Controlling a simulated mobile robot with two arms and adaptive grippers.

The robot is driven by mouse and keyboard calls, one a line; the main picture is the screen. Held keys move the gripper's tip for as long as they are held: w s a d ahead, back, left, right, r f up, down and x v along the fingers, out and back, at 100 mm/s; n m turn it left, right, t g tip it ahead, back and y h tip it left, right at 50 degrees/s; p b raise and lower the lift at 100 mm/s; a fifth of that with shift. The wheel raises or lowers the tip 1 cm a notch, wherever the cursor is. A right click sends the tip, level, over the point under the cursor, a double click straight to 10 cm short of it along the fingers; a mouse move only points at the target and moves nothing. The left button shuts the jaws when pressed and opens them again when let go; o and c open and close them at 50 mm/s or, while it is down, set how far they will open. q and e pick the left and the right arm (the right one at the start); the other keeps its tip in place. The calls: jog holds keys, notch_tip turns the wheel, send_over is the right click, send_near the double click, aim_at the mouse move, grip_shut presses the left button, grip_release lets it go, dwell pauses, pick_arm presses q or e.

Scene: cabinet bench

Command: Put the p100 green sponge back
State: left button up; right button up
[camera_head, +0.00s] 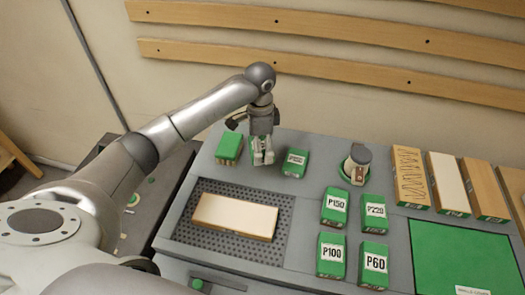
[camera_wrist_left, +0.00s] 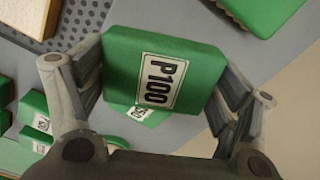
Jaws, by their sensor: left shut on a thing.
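A green sponge labelled P100 (camera_wrist_left: 195,60) sits between the two fingers of my left gripper (camera_wrist_left: 155,85), which is shut on it, in the wrist view. In the head view my left gripper (camera_head: 262,156) is low over the grey bench, behind the perforated tray; I cannot clearly make out the held sponge there. A green block (camera_head: 230,146) lies to its left. A labelled green sponge (camera_head: 294,162) lies to its right, label unclear. Another sponge labelled P100 (camera_head: 330,265) lies at the front left of the labelled group. My right gripper is not in view.
Sponges labelled P150 (camera_head: 334,216), P220 (camera_head: 373,225) and P60 (camera_head: 374,277) lie near the front P100 sponge. A beige block lies in the perforated tray (camera_head: 186,229). A round container (camera_head: 357,158), wooden blocks (camera_head: 407,172) and a green mat (camera_head: 455,262) are right.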

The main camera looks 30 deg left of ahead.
aim_at(263, 147)
pick_arm(q)
jog(key=w+f, duration=0.1)
jog(key=f, duration=0.1)
jog(key=w+a+f, duration=0.1)
jog(key=w+f, duration=0.1)
jog(key=shift+w, duration=0.1)
jog(key=shift+f+p, duration=0.35)
jog(key=shift+f, duration=1.25)
jog(key=shift+f, duration=0.15)
jog(key=o, duration=0.8)
notch_tip(263, 147, up, 11)
jog(key=shift+b, duration=0.75)
jog(key=shift+r, duration=0.7)
